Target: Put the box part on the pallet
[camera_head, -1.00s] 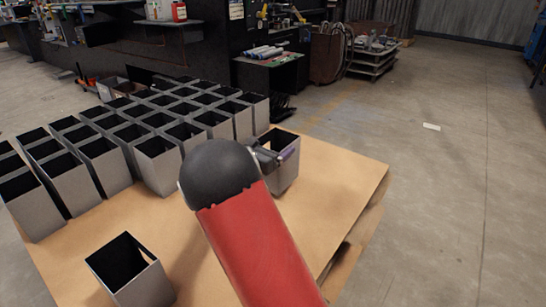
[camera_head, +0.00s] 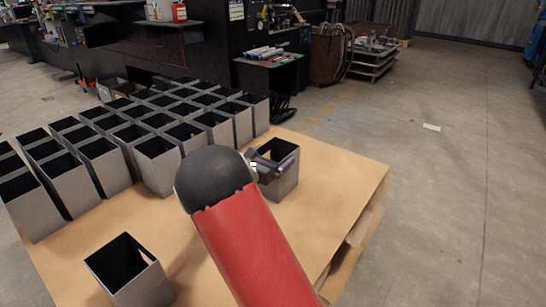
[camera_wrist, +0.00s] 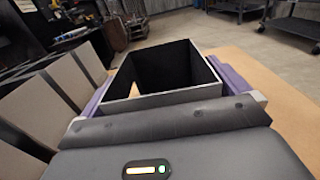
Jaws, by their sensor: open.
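The box part (camera_head: 284,184) is a grey, open-topped square box, standing upright at the right of the tan pallet (camera_head: 335,185), to the right of the rows of boxes. My gripper (camera_head: 274,166) is at its top, partly hidden behind my red and black arm. In the wrist view, the box part (camera_wrist: 166,66) lies between the two purple-padded fingers of my gripper (camera_wrist: 167,88), one along each side. The jaws are open around it. Its base is out of sight in the wrist view; in the head view it appears to rest on the pallet.
Several like boxes (camera_head: 157,165) stand in tight rows on the pallet's left and back. A single box (camera_head: 145,286) stands apart at the front. Bare pallet surface lies between it and the held-over box's spot.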

